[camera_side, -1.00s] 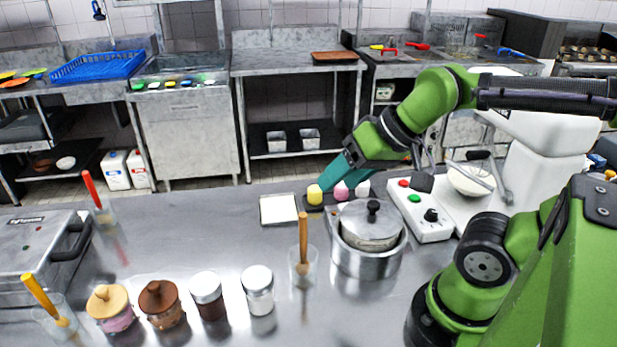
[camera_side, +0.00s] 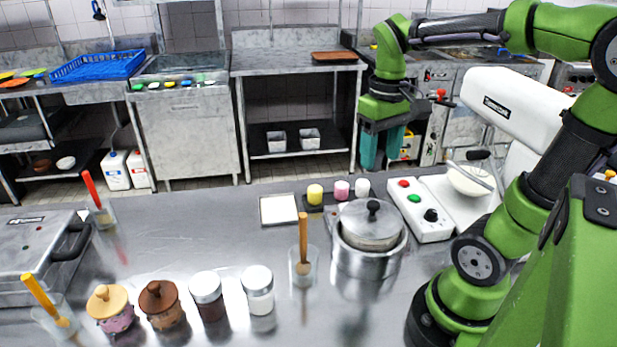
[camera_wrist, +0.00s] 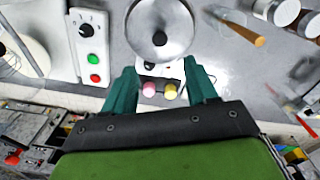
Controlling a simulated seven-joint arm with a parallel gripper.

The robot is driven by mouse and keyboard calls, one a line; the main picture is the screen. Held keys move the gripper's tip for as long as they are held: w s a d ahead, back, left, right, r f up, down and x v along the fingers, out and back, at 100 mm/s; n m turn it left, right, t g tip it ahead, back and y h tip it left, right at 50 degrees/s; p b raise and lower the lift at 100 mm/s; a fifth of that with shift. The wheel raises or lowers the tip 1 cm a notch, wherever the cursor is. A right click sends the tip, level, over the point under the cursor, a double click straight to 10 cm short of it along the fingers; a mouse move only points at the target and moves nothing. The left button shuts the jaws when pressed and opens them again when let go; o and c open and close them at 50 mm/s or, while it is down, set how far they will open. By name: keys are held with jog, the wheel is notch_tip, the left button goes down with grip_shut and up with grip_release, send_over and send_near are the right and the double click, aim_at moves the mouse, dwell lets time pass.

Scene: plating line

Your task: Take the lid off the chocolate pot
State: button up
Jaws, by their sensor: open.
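The pot with the brown knobbed lid (camera_side: 160,293) stands at the front left of the counter in the side view, its lid seated on a glass body with dark contents. I take it to be the chocolate pot. Beside it on the left is a similar pot with a tan lid (camera_side: 109,298) and pink contents. My gripper (camera_side: 382,163) is raised, pointing down, far to the right of and behind these pots. Its teal fingers are apart and empty, as the wrist view (camera_wrist: 160,78) also shows. The brown-lidded pot is not seen in the wrist view.
Two white-lidded jars (camera_side: 206,287) (camera_side: 258,282) stand right of the brown-lidded pot. A glass with a wooden-handled tool (camera_side: 303,258) and a large lidded metal pot (camera_side: 368,258) lie between them and my arm. A button box (camera_side: 420,212) stands behind.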

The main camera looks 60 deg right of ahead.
aim_at(374, 203)
notch_tip(374, 203, down, 11)
jog(key=shift+f, duration=0.15)
dwell(0.4)
